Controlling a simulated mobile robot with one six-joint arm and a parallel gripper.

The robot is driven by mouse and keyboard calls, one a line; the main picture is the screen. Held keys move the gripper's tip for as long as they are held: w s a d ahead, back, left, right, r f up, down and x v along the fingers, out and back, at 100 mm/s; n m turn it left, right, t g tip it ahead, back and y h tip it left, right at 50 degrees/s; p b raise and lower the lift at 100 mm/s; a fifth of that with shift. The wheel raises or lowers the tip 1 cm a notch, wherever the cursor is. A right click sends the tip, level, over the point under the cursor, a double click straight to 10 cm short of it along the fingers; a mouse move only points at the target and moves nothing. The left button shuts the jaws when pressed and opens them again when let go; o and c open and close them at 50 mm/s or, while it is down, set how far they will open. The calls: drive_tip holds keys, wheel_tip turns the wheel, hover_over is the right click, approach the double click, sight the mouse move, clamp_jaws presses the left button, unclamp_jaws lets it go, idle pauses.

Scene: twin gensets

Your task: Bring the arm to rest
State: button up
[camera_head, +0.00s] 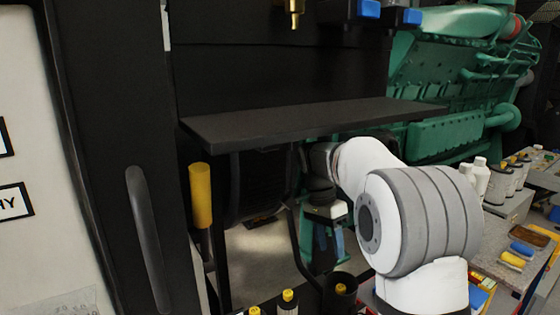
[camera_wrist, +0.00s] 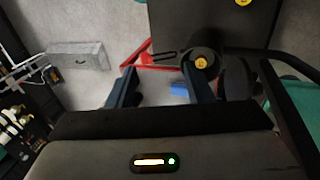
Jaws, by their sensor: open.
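My gripper (camera_head: 328,246) hangs below the dark shelf in the head view, at the end of my white and grey arm, with its fingers pointing down. The fingers are partly lost against the dark and green background there. In the wrist view my gripper (camera_wrist: 158,58) shows two dark blue fingers spread apart with nothing between them. Grey floor and part of a red frame (camera_wrist: 150,58) show beyond the fingers.
A black shelf (camera_head: 300,118) juts out just above my arm. A yellow-topped post (camera_head: 200,195) stands left of my gripper. A green genset (camera_head: 450,100) is behind. Capped bottles (camera_head: 288,300) are below.

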drive_tip(key=s+d+f+n+t, duration=0.1)
drive_tip(key=s+n, duration=0.3)
drive_tip(key=s, duration=0.4)
drive_tip(key=s+d+f+n+t+y, duration=0.1)
drive_tip(key=s+n+t, duration=0.2)
drive_tip(key=s, duration=0.5)
drive_tip(key=s+d+f+n+t+y, duration=0.1)
drive_tip(key=s+n, duration=0.3)
drive_tip(key=s, duration=0.5)
drive_tip(key=shift+d+f+n+t, duration=0.25)
drive_tip(key=shift+f+n+t, duration=0.05)
drive_tip(key=shift+f+t, duration=0.1)
drive_tip(key=shift+s, duration=0.1)
drive_tip(key=shift+c, duration=0.6)
